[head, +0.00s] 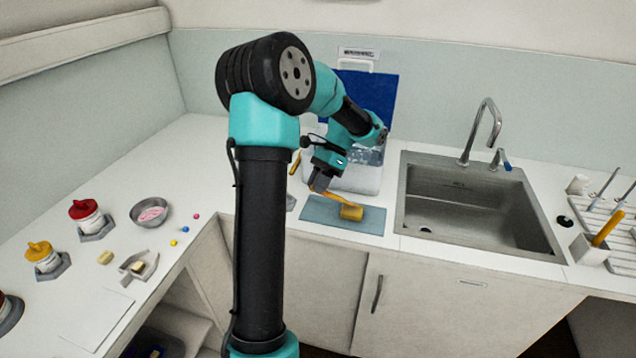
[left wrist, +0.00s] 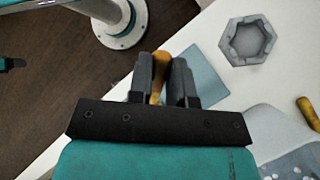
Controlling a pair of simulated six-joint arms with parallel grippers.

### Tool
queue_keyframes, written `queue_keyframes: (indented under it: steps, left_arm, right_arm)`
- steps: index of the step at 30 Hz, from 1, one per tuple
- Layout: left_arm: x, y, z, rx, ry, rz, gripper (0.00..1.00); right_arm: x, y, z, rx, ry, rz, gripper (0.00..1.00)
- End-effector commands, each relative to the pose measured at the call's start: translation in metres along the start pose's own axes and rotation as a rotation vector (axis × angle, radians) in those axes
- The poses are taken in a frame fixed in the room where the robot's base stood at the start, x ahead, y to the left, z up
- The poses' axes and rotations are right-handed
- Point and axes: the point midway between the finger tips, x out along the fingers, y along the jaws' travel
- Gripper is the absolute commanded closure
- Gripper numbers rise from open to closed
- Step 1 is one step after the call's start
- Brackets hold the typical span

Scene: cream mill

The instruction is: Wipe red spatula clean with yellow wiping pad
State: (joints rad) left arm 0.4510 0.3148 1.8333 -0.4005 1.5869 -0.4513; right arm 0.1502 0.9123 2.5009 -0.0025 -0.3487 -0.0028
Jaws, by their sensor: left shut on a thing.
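My left gripper (head: 318,187) is shut on a yellow-orange handle (head: 327,196), low over the blue-grey mat (head: 318,213) at the counter's front edge. In the left wrist view the handle (left wrist: 160,68) stands between the fingers of the gripper (left wrist: 163,80). A yellow block (head: 351,212), which looks like the wiping pad, sits over the mat at the handle's far end. I cannot tell whether it is joined to the handle or only touched by it. I cannot make out a red spatula in either view. My right gripper is not in view.
A sink (head: 478,215) lies right of the mat. A white basin (head: 358,178) stands behind it. At left are a red-lidded jar (head: 86,213), a yellow-lidded jar (head: 42,255) and a bowl (head: 150,212). A hexagonal holder (left wrist: 248,42) shows in the wrist view.

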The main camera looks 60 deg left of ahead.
Motion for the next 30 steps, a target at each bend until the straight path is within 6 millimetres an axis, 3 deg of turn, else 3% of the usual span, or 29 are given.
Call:
queue_keyframes:
  steps: [30]
  left_arm:
    - [0.0055, -0.0021, -0.0043, 0.0, 0.001, 0.0, 1.0]
  right_arm:
    - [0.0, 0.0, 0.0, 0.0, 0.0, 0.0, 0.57]
